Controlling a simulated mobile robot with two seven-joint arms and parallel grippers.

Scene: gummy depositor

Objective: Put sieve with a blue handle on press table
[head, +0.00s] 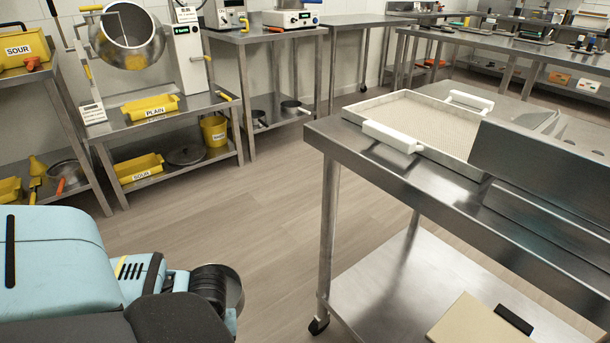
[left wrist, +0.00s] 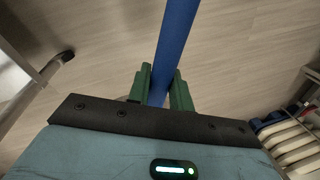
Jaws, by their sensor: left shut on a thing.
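A blue handle (left wrist: 175,40) runs up through the middle of the left wrist view, and its upper end leaves the frame. The green fingers of my left gripper (left wrist: 162,88) are shut on it, one on each side. The sieve's mesh and rim are outside the left wrist view. In the head view my left arm is at the lower left, over the floor, and its fingers are hidden. My right gripper is not in view. I cannot tell which table is the press table.
A near steel table (head: 345,135) on the right carries a white-handled tray (head: 462,155). A back table (head: 262,33) holds instruments (head: 291,18). A left shelf unit (head: 125,122) holds a tilted drum (head: 127,38) and yellow bins (head: 150,107). Open floor (head: 235,205) lies between.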

